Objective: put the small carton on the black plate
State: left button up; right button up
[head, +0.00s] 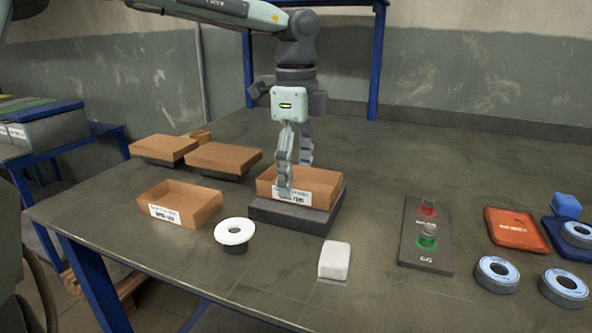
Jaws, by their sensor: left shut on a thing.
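The small carton (322,186) is an open-top brown cardboard tray with a white printed label on its near wall. It is over the black plate (287,222), a thick dark slab on the table. The carton looks level and on or just above the slab; I cannot tell whether it bears fully on it. My left gripper (292,178) comes down from above and is shut on the carton, with one finger in front of its label. The finger hides part of the label and wall. My right gripper is not in view.
Another open carton (180,204) and a white flanged spool (235,233) stand to the left. Two brown boxes (222,157) on dark bases sit behind. A white block (334,260) lies in front. A switch panel (427,240), orange packet (516,231) and discs (497,274) are right.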

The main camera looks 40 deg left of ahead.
pick_arm(q)
jog(key=shift+f, duration=0.1)
jog(key=o, duration=1.1)
notch_tip(320, 180, up, 12)
